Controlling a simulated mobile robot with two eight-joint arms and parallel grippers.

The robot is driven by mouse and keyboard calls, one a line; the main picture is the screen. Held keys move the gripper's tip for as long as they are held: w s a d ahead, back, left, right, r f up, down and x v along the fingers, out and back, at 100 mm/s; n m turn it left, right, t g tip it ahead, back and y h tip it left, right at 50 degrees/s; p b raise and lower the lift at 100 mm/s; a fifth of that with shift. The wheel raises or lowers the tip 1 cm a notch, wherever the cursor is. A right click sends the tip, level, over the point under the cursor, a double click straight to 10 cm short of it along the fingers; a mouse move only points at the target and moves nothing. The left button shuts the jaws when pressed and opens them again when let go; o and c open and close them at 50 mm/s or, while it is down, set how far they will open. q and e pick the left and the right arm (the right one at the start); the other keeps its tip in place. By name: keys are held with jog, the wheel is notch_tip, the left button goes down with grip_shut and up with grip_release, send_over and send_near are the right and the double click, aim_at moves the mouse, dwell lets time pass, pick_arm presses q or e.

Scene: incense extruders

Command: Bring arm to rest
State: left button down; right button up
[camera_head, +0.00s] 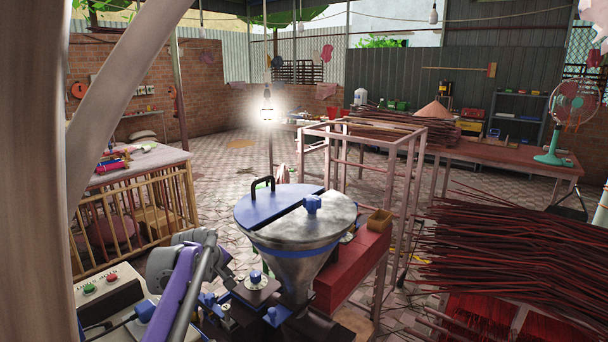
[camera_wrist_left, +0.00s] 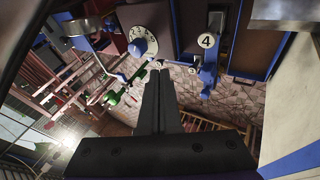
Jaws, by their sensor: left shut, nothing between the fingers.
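My left gripper (camera_wrist_left: 159,74) shows in the left wrist view. Its two dark fingers lie together, shut, with nothing seen between them. Beyond the fingertips are a round white numbered dial with a blue knob (camera_wrist_left: 140,43) and a blue fitting (camera_wrist_left: 208,75) below a round label marked 4. I cannot tell whether the fingers touch anything; they look apart from these parts. In the head view I cannot make out the left gripper. My right gripper is in neither view.
The extruder's metal hopper (camera_head: 305,228) with a half-blue lid stands close in front. A control box (camera_head: 105,290) with green and red buttons is at lower left. Red incense sticks (camera_head: 500,250) fill the right. A slatted wooden table (camera_head: 170,157) stands at left. Tiled floor is open behind.

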pick_arm(q)
jog(key=s+d+m+p, duration=0.25)
jog(key=s+m, duration=0.25)
jog(key=s, duration=1.5)
jog(key=s+f+m, duration=0.1)
jog(key=s+f, duration=0.2)
jog(key=s, duration=0.4)
jog(key=s+f+m+g+y, duration=0.1)
jog(key=s+f+m, duration=0.1)
jog(key=s+f, duration=0.2)
jog(key=s+f+m, duration=0.1)
jog(key=s+f, duration=0.2)
jog(key=s, duration=0.8)
jog(key=shift+d+f+m+g+p, duration=0.15)
jog(key=shift+f+m+g+p, duration=0.15)
jog(key=shift+m+p, duration=0.1)
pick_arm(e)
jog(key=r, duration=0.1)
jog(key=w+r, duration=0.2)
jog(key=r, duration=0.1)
